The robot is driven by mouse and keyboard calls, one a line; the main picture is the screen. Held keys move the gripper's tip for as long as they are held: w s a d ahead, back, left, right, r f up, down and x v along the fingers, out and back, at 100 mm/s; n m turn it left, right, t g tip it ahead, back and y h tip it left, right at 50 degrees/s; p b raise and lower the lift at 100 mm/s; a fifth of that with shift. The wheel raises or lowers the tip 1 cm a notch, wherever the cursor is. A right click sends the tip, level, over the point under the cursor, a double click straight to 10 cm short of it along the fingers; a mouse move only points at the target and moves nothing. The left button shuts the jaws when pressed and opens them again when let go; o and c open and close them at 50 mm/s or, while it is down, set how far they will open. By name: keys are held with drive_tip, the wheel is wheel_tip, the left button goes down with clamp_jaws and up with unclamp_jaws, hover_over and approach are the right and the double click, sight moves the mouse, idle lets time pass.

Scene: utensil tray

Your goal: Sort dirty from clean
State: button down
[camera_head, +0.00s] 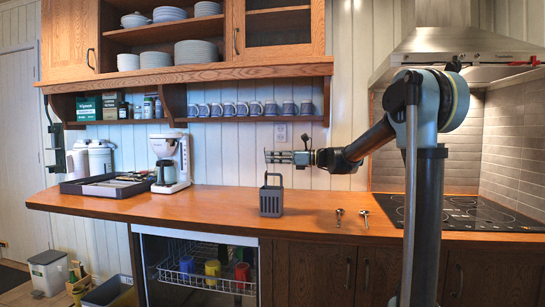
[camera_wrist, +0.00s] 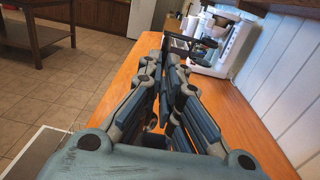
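Two metal utensils, which look like spoons, lie apart on the wooden counter: one on the left (camera_head: 339,217) and one on the right (camera_head: 365,218). A dark grey utensil basket (camera_head: 271,202) with a raised handle stands upright left of them. A dark utensil tray (camera_head: 72,188) with lighter contents lies at the counter's left end; I cannot make out its contents. My gripper (camera_head: 268,157) points left above the basket, apart from it. Its fingers also show in the wrist view (camera_wrist: 168,62), spread with a gap and nothing held.
A coffee maker (camera_head: 171,163) stands beside the tray. Below the counter, a dishwasher rack (camera_head: 208,280) holds coloured cups. A row of mugs (camera_head: 243,109) sits on the shelf behind my gripper. A cooktop (camera_head: 470,212) is at right. Counter between coffee maker and basket is clear.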

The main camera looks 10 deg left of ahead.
drive_tip(key=shift+f, duration=2.95)
drive_tip(key=c, duration=1.7)
unclamp_jaws()
drive_tip(key=d, duration=1.2)
drive_tip(key=shift+f, duration=0.1)
